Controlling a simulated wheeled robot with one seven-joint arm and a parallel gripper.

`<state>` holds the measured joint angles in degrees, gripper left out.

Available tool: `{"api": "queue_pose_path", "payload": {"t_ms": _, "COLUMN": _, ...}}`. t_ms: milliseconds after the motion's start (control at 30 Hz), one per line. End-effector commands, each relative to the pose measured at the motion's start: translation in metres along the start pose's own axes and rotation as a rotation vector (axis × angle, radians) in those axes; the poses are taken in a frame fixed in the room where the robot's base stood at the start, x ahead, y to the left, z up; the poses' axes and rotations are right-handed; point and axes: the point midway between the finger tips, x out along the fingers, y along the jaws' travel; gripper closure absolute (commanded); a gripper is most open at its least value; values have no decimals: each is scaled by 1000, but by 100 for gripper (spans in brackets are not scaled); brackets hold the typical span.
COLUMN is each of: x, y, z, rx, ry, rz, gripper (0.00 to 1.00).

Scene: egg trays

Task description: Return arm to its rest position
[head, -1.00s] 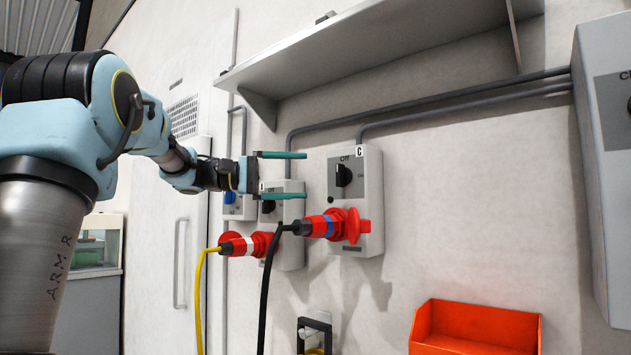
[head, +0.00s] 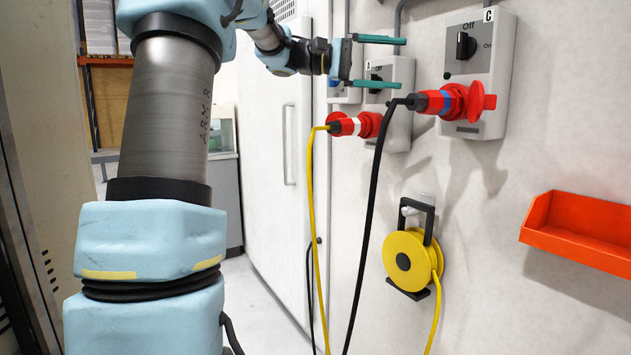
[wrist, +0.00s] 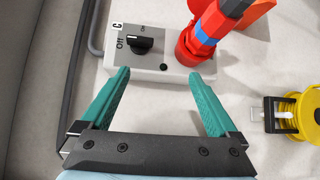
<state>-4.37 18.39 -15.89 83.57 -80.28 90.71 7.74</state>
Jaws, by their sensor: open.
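My gripper (head: 378,62) is open and empty, with its two green fingers spread apart, in front of the wall sockets in the head view. In the wrist view my gripper (wrist: 160,98) has nothing between its fingers. Beyond it is the grey switch box C (wrist: 165,62), its black knob at Off. Switch box C also shows in the head view (head: 497,100), right of the gripper, with a red and blue plug (head: 432,102) on a black cable in its socket. The arm is stretched out toward the wall.
A yellow cable reel (head: 415,250) hangs below on the wall. An orange bin (head: 585,238) is at right. A tall white cabinet (head: 270,200) stands behind the arm.

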Motion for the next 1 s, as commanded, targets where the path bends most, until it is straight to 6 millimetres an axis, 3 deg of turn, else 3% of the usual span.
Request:
{"api": "queue_pose_path", "payload": {"t_ms": 133, "x": 1, "y": -80, "z": 0, "rx": -134, "ry": 120, "rz": -257, "gripper": 5}}
{"api": "queue_pose_path", "payload": {"t_ms": 233, "x": -15, "y": -150, "z": 13, "rx": -206, "ry": 207, "rz": -482, "gripper": 5}}
{"api": "queue_pose_path", "payload": {"t_ms": 367, "x": -52, "y": -231, "z": 46, "rx": -248, "ry": 288, "rz": -773, "gripper": 5}}
{"api": "queue_pose_path", "payload": {"t_ms": 500, "x": -105, "y": -300, "z": 97, "rx": -217, "ry": 328, "rz": -1079, "gripper": 5}}
{"api": "queue_pose_path", "payload": {"t_ms": 600, "x": -141, "y": -333, "z": 137, "rx": -146, "ry": 322, "rz": -1267, "gripper": 5}}
{"api": "queue_pose_path", "payload": {"t_ms": 733, "x": -169, "y": -357, "z": 174, "rx": -37, "ry": 290, "rz": -1416, "gripper": 5}}
{"api": "queue_pose_path", "payload": {"t_ms": 867, "x": -179, "y": -367, "z": 191, "rx": 30, "ry": 264, "rz": -1475, "gripper": 5}}
{"api": "queue_pose_path", "payload": {"t_ms": 1000, "x": -182, "y": -370, "z": 195, "rx": 49, "ry": 258, "rz": -1489, "gripper": 5}}
